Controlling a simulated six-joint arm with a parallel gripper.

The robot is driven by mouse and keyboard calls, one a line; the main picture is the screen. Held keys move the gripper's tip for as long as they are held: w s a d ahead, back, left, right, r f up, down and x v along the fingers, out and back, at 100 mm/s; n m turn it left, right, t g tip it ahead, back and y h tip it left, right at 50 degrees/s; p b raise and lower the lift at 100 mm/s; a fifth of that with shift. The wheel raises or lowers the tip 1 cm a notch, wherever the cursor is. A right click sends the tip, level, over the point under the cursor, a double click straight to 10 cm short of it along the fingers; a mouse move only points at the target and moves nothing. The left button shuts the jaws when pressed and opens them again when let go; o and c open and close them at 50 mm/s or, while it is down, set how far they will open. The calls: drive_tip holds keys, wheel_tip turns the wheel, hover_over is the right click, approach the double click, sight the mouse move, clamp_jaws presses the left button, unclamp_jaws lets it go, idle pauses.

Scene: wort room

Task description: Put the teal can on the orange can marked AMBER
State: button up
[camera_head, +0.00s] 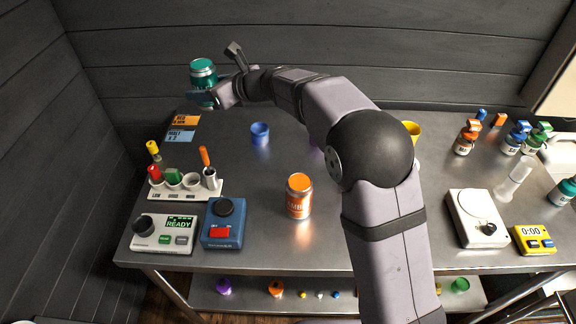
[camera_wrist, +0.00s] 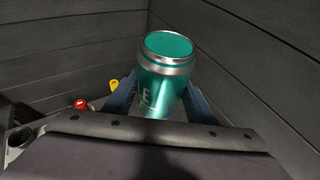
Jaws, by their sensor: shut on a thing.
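The teal can (camera_head: 203,73) is held by my gripper (camera_head: 208,97) at the far left back of the table, near the walls. In the wrist view the teal can (camera_wrist: 167,75) stands slightly tilted between the two blue fingers (camera_wrist: 157,98), with part of its white lettering showing. Its lower end is hidden there by the gripper body. The orange can (camera_head: 299,197) stands upright on the front middle of the metal table, with white lettering partly readable as AMBER. Its orange top is bare. My gripper is well behind and left of it, and higher.
A white rack (camera_head: 186,190), a READY device (camera_head: 164,232) and a blue box with a red switch (camera_head: 223,223) stand left of the orange can. A blue cup (camera_head: 260,133) stands behind it. A white scale (camera_head: 477,218) and several bottles are at right. My arm spans the middle.

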drive_tip(key=w+d+r+m+t+h+p, duration=0.1)
drive_tip(key=w+d+r+m+p, duration=0.2)
drive_tip(key=d, duration=0.5)
drive_tip(key=w+d+r+t+h, duration=0.1)
drive_tip(key=w+d+r+t, duration=0.1)
drive_tip(key=w+d+r, duration=0.45)
drive_tip(key=s+d+m+t+h+p, duration=0.1)
drive_tip(key=s+d+m+h+p, duration=0.2)
drive_tip(key=d, duration=1.5)
drive_tip(key=n+g+y+p, duration=0.2)
drive_tip(key=n+g+y, duration=0.5)
drive_tip(key=n+g, duration=0.4)
hover_over(299, 182)
wheel_tip(299, 182, down, 6)
drive_tip(key=r+n, duration=0.1)
drive_tip(key=shift+t, duration=0.3)
drive_tip(key=shift+f+p, duration=1)
drive_tip(key=shift+f, duration=4.25)
drive_tip(key=shift+f, duration=0.15)
